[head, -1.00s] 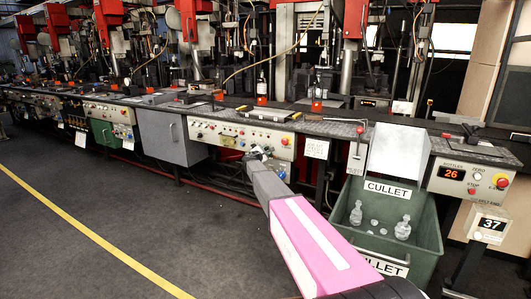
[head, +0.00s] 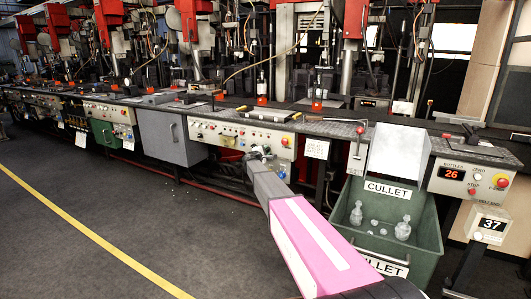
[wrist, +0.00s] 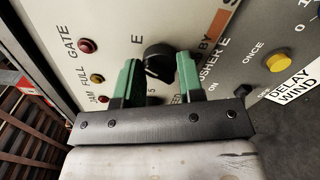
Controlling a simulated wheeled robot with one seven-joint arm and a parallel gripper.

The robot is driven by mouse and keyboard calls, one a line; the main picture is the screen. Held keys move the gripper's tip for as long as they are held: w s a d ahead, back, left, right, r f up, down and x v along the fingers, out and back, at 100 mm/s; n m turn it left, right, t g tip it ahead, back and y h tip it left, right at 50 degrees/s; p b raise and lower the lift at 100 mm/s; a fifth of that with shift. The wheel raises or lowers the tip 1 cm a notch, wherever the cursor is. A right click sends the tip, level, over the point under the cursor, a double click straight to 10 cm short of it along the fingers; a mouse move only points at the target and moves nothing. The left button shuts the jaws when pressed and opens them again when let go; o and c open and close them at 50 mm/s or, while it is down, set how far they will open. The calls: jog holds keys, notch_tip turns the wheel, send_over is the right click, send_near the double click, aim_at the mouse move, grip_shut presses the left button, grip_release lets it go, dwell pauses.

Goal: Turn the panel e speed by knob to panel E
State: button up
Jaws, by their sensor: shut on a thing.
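The panel E speed knob (wrist: 157,56) is black and round, on a pale panel (wrist: 110,20) with the letter E printed above it in the wrist view. My gripper (wrist: 159,66) has its two green fingers on either side of the knob and is shut on it. The fingers and the black bar behind them hide part of the printed label and scale. In the head view my gripper (head: 260,156) reaches the front of the long control panel (head: 225,131), and the knob is hidden there.
In the wrist view, a red lamp (wrist: 87,45), a yellow lamp (wrist: 97,78) and a yellow button (wrist: 277,62) sit near the knob. In the head view, a green cullet bin (head: 425,235) stands right of my arm. The floor (head: 120,220) at left is clear.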

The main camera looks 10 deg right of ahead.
jog(key=o, duration=0.9)
jog(key=v, duration=1.1)
jog(key=shift+d, duration=0.1)
